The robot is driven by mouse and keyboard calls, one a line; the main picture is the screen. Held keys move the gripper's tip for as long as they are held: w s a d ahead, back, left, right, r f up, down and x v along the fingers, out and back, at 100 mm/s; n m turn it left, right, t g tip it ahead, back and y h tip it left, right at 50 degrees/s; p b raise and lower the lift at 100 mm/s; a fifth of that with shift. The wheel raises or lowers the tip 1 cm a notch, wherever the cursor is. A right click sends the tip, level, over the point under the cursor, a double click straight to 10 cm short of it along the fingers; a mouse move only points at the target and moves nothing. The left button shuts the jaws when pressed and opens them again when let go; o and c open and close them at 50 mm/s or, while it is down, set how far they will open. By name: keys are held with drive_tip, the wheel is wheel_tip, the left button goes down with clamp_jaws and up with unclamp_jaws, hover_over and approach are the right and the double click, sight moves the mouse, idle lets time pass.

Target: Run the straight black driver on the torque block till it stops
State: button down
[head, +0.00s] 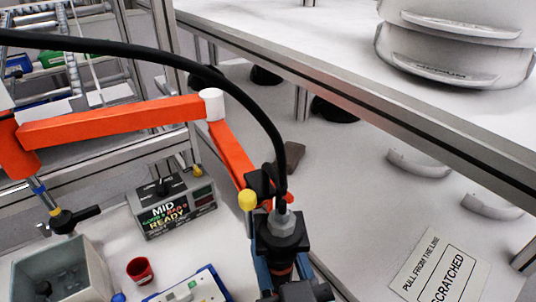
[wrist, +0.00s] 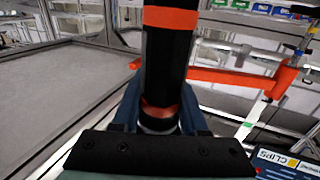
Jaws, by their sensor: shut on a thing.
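The straight black driver (head: 281,240) stands roughly upright at the lower middle of the head view, with a grey top and a thick black cable running into it. My gripper (head: 281,268) is shut on it, with blue fingers on either side. In the wrist view the driver (wrist: 168,60) shows as a black cylinder with orange bands, between the fingers of my gripper (wrist: 160,115). The driver's lower tip is hidden.
A grey box reading MID and READY (head: 172,205) stands left of the driver. An orange jointed arm (head: 110,122) spans above it. A grey bin (head: 62,268) and red cup (head: 140,270) are at lower left.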

drive_tip(key=shift+f, duration=0.25)
drive_tip(key=shift+r+p, duration=2.55)
drive_tip(key=shift+r, duration=0.65)
